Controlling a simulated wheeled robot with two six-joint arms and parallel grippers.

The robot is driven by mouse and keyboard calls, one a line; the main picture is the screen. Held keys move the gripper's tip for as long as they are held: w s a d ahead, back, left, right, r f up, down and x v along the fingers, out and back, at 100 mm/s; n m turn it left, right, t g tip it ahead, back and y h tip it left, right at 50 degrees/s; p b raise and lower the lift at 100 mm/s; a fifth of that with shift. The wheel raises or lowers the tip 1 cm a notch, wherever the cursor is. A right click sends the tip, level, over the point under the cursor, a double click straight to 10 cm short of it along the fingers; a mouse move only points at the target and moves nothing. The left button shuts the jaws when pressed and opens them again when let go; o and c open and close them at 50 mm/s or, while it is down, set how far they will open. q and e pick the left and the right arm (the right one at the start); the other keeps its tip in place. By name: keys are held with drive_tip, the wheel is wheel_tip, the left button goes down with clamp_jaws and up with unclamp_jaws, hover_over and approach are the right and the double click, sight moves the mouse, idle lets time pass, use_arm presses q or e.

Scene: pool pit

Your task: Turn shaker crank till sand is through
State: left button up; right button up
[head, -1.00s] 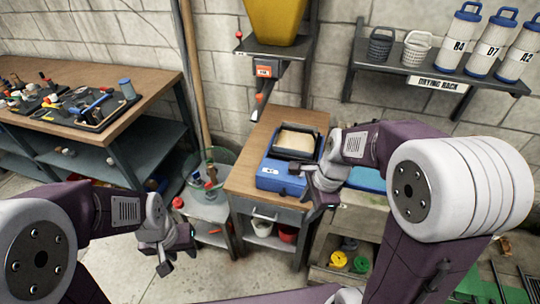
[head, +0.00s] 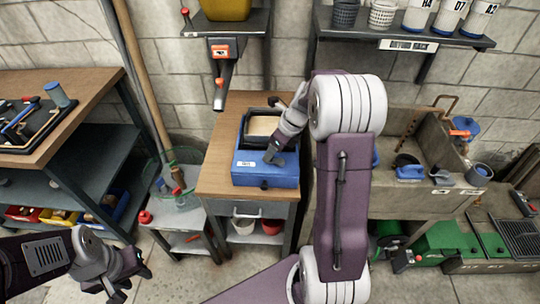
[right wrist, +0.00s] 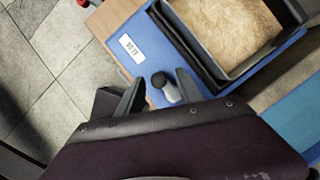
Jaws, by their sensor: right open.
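The shaker is a blue box (head: 265,168) on a small wooden-topped stand. Its dark-framed sieve (head: 264,127) holds tan sand, which also shows in the right wrist view (right wrist: 225,30). My right gripper (head: 274,152) is over the shaker's right front part, pointing down. In the right wrist view the open fingers (right wrist: 160,92) are on either side of a grey knob-like crank part (right wrist: 165,86); contact cannot be told. A small dark knob (head: 264,184) shows on the box front. My left gripper (head: 131,284) hangs at lower left, empty, with its fingers apart.
A hopper on a wall shelf with a dark spout (head: 220,85) hangs above and left of the shaker. A concrete sink (head: 420,150) stands right.

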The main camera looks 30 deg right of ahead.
drive_tip(key=shift+w+a+f, duration=0.1)
drive_tip(key=shift+a+f, duration=0.05)
drive_tip(key=shift+f, duration=0.45)
drive_tip(key=shift+w+a+f, duration=0.15)
drive_tip(key=shift+w+f, duration=0.05)
drive_tip(key=shift+w, duration=0.05)
drive_tip(key=shift+s, duration=0.1)
clamp_jaws()
